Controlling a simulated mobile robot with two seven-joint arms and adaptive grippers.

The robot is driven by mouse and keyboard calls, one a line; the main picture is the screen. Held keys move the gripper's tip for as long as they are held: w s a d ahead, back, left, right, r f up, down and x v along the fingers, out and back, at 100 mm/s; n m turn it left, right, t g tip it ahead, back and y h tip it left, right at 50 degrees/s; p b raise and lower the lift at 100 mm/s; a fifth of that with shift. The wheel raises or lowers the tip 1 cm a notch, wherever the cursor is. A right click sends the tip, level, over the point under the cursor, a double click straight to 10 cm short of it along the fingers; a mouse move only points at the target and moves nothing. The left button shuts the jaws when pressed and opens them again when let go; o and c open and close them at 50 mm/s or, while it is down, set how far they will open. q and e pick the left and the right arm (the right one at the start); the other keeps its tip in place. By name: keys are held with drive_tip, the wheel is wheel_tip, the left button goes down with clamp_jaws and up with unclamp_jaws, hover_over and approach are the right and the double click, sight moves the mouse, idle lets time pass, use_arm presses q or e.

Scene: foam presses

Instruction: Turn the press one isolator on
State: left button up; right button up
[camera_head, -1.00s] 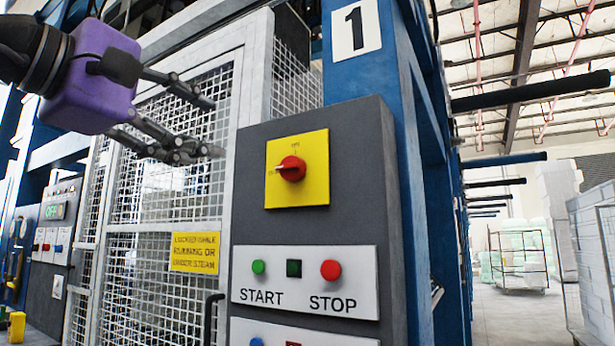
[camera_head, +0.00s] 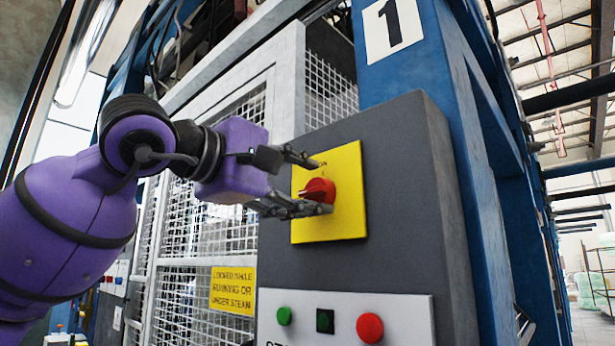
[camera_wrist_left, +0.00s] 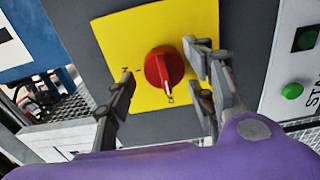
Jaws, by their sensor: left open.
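The press one isolator is a red rotary knob (camera_head: 318,190) on a yellow plate (camera_head: 345,222), fixed to the upper part of a grey control box (camera_head: 400,150). The number 1 sign (camera_head: 392,28) is on the blue post above. My left gripper (camera_head: 322,182) is open in front of the plate, with one finger above the knob and one below it in the head view. In the left wrist view the red knob (camera_wrist_left: 164,67) shows between the open fingers (camera_wrist_left: 160,85). I cannot tell whether either finger touches the knob. My right gripper is not in view.
Below the isolator is a white panel (camera_head: 345,305) with a green button (camera_head: 284,316), a dark square and a red button (camera_head: 369,328). A mesh guard (camera_head: 205,235) with a yellow warning sign (camera_head: 233,290) stands to the left. The blue post (camera_head: 440,60) rises behind the box.

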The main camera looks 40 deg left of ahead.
use_arm(q)
drive_tip(key=shift+w, duration=0.6)
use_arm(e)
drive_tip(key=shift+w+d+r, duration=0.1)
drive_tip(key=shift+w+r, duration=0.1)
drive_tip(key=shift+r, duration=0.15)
use_arm(q)
drive_tip(key=c, duration=1)
drive_tip(key=shift+r, duration=0.1)
drive_tip(key=shift+c, duration=0.2)
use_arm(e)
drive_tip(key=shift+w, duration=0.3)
